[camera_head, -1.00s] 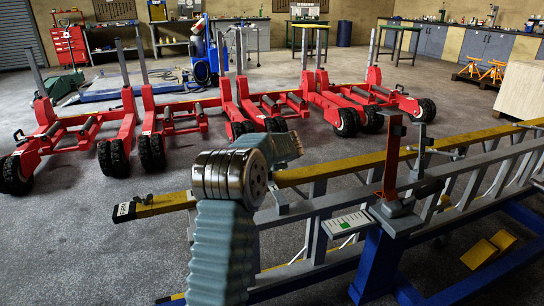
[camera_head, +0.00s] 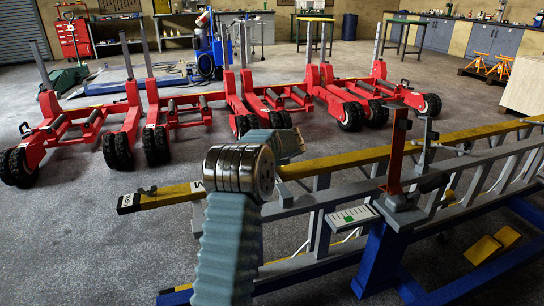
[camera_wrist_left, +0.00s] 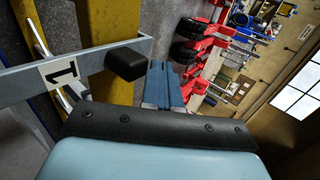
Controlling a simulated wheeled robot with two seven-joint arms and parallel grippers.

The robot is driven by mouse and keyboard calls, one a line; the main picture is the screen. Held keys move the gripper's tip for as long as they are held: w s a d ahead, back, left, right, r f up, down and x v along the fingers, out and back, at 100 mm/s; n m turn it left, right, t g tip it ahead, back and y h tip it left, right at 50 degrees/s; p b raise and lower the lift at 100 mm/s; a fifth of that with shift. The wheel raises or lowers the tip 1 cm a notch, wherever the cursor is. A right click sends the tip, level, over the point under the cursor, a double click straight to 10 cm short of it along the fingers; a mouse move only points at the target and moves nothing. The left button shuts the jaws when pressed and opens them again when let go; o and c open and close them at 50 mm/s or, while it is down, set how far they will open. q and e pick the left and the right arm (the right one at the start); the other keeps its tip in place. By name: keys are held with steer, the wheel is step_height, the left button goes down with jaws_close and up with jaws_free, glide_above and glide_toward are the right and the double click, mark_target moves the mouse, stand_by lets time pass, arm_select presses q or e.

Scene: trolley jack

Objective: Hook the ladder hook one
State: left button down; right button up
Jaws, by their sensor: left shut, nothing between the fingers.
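The ladder (camera_head: 330,230) lies on its side across a blue stand, its yellow rail (camera_head: 160,197) along the top. In the left wrist view, a grey metal bar (camera_wrist_left: 25,82) bears a white label "1" and ends in a black block (camera_wrist_left: 126,66); it looks like hook one. My left gripper (camera_wrist_left: 163,84) is shut and empty, its fingers just right of the black block; I cannot tell whether they touch. A white label (camera_head: 197,186) shows beside the arm. My right gripper is not in view.
A red upright (camera_head: 397,150) and a white-green plate (camera_head: 352,217) stand at the blue stand (camera_head: 380,260). Red wheeled jacks (camera_head: 170,120) line the floor behind the ladder. Bare floor (camera_head: 70,250) is free at the left.

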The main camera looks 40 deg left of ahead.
arm_select(q)
steer(key=b+v, duration=0.1)
steer(key=v, duration=1.2)
steer(key=shift+d+r+b, duration=0.15)
steer(key=shift+r+b, duration=0.05)
steer(key=shift+b, duration=0.1)
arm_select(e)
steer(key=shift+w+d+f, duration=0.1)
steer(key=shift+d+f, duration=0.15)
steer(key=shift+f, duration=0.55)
arm_select(q)
steer(key=shift+s, duration=0.1)
